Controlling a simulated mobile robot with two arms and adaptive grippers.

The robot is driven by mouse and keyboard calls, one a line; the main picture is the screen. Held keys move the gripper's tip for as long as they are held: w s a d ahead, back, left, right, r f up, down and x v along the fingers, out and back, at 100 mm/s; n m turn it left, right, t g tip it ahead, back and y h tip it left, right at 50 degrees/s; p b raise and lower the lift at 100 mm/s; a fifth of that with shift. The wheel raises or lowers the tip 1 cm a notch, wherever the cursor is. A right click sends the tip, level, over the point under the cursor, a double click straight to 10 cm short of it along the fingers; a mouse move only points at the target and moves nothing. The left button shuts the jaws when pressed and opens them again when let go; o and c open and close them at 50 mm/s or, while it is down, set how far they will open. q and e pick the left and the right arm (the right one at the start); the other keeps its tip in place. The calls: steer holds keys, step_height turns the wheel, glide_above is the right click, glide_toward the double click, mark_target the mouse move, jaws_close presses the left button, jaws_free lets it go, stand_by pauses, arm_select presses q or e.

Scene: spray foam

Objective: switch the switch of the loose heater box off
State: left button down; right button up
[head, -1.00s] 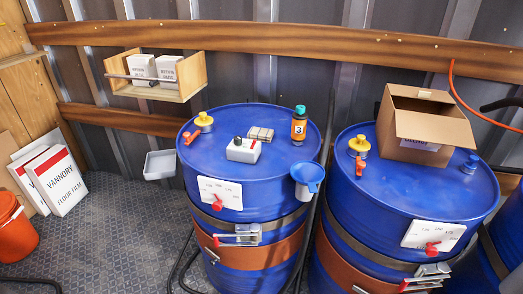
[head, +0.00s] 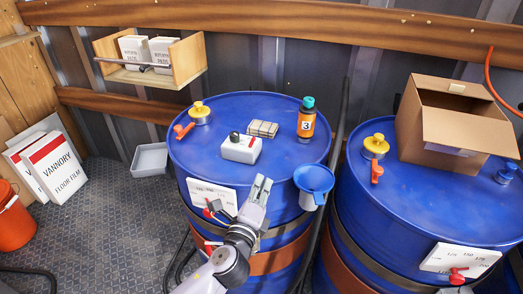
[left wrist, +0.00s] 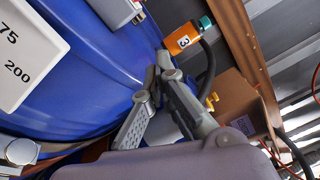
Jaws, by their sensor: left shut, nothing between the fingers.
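The loose heater box (head: 241,148) is a small white box with a black knob and a small red part on its right side. It lies on top of the left blue drum (head: 290,155). Part of a pale box, likely the same one, shows at the top of the left wrist view (left wrist: 116,9). The switch position is too small to tell. My left gripper (head: 262,183) is shut and empty, pointing up, in front of the drum and below right of the box in the head view. Its fingers also show in the left wrist view (left wrist: 158,68). My right gripper is not in view.
Near the box are a stack of small blocks (head: 263,129), an orange bottle marked 3 (head: 306,122) and a yellow-capped valve (head: 200,113). A blue funnel (head: 314,180) hangs at the drum's front right. A second drum (head: 420,205) bears an open carton (head: 460,135).

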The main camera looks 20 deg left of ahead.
mark_target(252, 142)
arm_select(q)
steer(key=w, duration=0.9)
steer(key=shift+r+p, duration=0.2)
steer(key=shift+p, duration=0.2)
steer(key=a, duration=0.1)
steer(key=w+a, duration=0.1)
steer(key=r+p, duration=0.1)
steer(key=shift+w+a, duration=0.25)
steer(key=shift+a, duration=0.15)
steer(key=shift+a+r, duration=0.2)
steer(key=shift+a, duration=0.3)
steer(key=shift+w, duration=0.1)
